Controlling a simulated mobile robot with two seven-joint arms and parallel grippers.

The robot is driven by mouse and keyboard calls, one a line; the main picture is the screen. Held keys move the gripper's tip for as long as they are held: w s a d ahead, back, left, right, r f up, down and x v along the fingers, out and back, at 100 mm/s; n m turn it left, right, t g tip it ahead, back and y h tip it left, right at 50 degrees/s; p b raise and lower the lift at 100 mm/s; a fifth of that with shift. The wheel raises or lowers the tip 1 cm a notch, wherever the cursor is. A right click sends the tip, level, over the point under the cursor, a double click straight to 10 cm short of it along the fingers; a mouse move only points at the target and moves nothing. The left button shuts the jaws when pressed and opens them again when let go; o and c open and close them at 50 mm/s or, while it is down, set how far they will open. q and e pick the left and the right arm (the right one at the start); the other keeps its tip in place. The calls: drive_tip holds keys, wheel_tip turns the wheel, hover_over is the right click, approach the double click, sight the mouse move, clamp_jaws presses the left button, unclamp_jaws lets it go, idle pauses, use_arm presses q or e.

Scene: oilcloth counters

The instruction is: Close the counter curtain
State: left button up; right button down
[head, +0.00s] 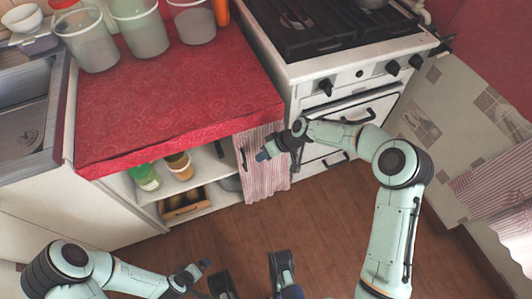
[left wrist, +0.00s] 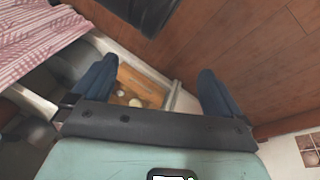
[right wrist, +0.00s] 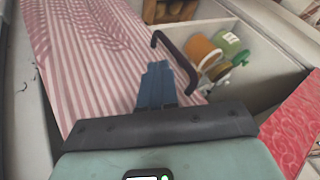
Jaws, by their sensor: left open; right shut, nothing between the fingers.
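The red-and-white striped curtain (head: 264,165) hangs bunched at the right end of the counter's open shelf front, beside the stove. A dark bar handle (right wrist: 176,55) shows at its edge in the right wrist view. My right gripper (head: 263,156) is shut and empty in front of the curtain. In the right wrist view its fingertips (right wrist: 157,68) lie beside the handle, within its outline; I cannot tell if they touch it. My left gripper (left wrist: 152,78) is open and empty, low near the floor, with the curtain (left wrist: 40,38) at upper left.
The open shelves hold a green container (head: 145,177), an orange-brown jar (head: 180,165) and a wooden tray (head: 186,204). Buckets stand on the red-covered counter (head: 180,105). The white stove (head: 345,80) with its handles is close on the right. Wooden floor (head: 325,225) lies in front.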

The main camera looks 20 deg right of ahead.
sight(254, 161)
use_arm(q)
drive_tip(key=shift+s+a+f+g+b, duration=0.15)
drive_tip(key=shift+s+f+b, duration=0.1)
drive_tip(key=shift+s+f, duration=0.3)
drive_tip(key=shift+s+a+f+g+b, duration=0.15)
drive_tip(key=shift+s+f+b, duration=0.2)
drive_tip(key=shift+f, duration=0.3)
use_arm(e)
drive_tip(key=shift+x, duration=2.55)
